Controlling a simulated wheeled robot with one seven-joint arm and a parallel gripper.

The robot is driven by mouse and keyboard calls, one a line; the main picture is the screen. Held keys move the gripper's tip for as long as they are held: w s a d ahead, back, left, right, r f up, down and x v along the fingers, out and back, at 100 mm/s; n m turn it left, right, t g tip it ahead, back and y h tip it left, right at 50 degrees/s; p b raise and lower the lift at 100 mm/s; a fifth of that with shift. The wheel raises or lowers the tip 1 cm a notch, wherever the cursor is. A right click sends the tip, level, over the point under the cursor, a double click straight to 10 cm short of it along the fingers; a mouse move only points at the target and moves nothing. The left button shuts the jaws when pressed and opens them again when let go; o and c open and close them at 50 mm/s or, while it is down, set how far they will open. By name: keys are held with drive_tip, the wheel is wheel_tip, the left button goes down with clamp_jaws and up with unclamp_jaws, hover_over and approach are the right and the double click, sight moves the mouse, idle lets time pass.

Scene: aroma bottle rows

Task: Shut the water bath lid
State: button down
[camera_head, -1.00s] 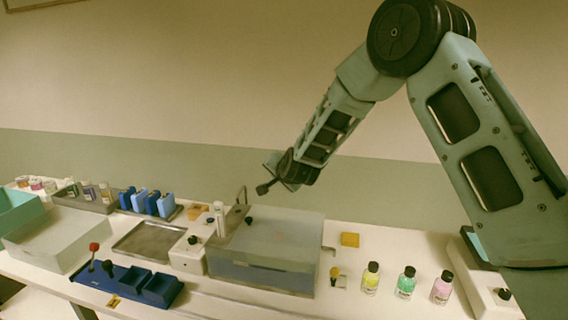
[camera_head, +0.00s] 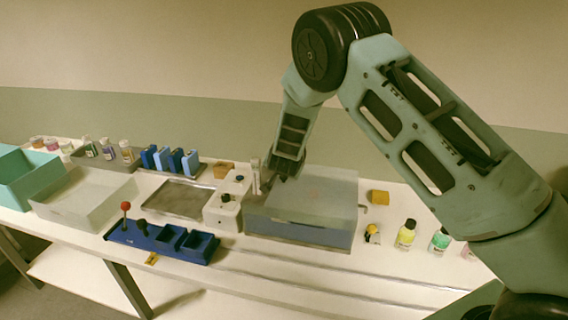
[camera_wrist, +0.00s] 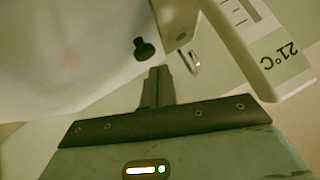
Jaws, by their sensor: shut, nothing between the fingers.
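The water bath (camera_head: 300,232) is a grey-blue box on the middle of the bench. Its pale lid (camera_head: 325,190) lies flat over the top in the head view and looks closed. In the wrist view the lid (camera_wrist: 65,60) fills the left side, with a dark knob (camera_wrist: 144,48) on it. My gripper (camera_head: 282,178) is at the lid's rear left corner. In the wrist view my gripper's fingers (camera_wrist: 158,75) are together and empty, just short of the knob. Whether they touch the lid cannot be told.
A white control unit (camera_head: 224,205) stands left of the bath; a 21°C label (camera_wrist: 288,52) shows in the wrist view. A blue holder (camera_head: 165,240) is at front left. Bottles, including a yellow one (camera_head: 406,235), stand to the right.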

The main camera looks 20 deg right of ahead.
drive_tip(key=shift+w+a+f+b, duration=0.1)
drive_tip(key=shift+f+b, duration=0.1)
drive_tip(key=shift+f, duration=0.25)
drive_tip(key=shift+a+f+b, duration=0.1)
drive_tip(key=shift+f+b, duration=0.05)
drive_tip(key=shift+f, duration=0.55)
